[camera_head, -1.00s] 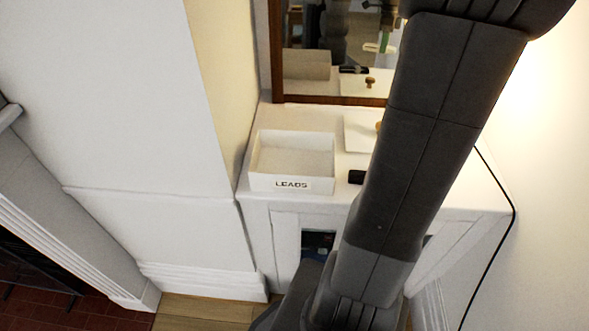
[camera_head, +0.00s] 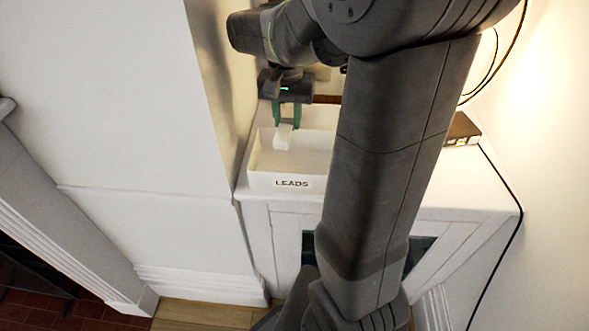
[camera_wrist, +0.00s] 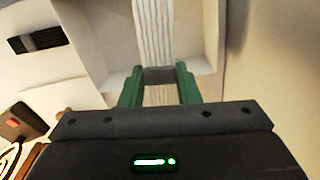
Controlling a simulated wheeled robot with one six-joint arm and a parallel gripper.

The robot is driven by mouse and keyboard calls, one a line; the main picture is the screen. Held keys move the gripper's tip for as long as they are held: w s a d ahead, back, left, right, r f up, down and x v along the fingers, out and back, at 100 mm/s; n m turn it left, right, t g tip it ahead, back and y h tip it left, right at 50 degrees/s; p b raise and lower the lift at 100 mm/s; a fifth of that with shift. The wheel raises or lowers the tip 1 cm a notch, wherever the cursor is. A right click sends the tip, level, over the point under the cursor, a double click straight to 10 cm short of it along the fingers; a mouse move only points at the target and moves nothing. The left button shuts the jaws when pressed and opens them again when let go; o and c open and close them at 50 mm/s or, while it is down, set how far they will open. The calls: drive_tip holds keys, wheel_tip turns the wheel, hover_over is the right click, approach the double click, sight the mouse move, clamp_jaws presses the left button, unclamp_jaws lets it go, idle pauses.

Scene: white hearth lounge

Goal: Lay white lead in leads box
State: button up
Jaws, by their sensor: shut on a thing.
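The white lead (camera_head: 283,138) is a pale, ribbed bundle hanging from my gripper (camera_head: 287,118). In the wrist view the lead (camera_wrist: 153,35) runs between the green fingers, which are shut on it. The leads box (camera_head: 265,180) is an open white tray labelled "LEADS" on the left part of the white cabinet top. My gripper is over the box's back part, with the lead's lower end at or above its inside; I cannot tell whether it touches the floor. In the wrist view the box's wall (camera_wrist: 205,62) shows beside the lead.
A pale wall stands close left of the box. My arm hides much of the cabinet top. A dark box-like thing (camera_head: 462,130) stands at the right, near a black cable (camera_head: 500,180). A black object (camera_wrist: 38,40) lies outside the leads box in the wrist view.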

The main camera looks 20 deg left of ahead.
sight(277, 163)
drive_tip(key=shift+n, duration=0.6)
drive_tip(key=f, duration=0.3)
drive_tip(key=s+a+f+b, duration=0.1)
drive_tip(key=f, duration=0.2)
drive_tip(key=s+a+f, duration=0.1)
drive_tip(key=f, duration=0.3)
drive_tip(key=shift+b, duration=0.3)
drive_tip(key=shift+f, duration=0.3)
drive_tip(key=o, duration=1)
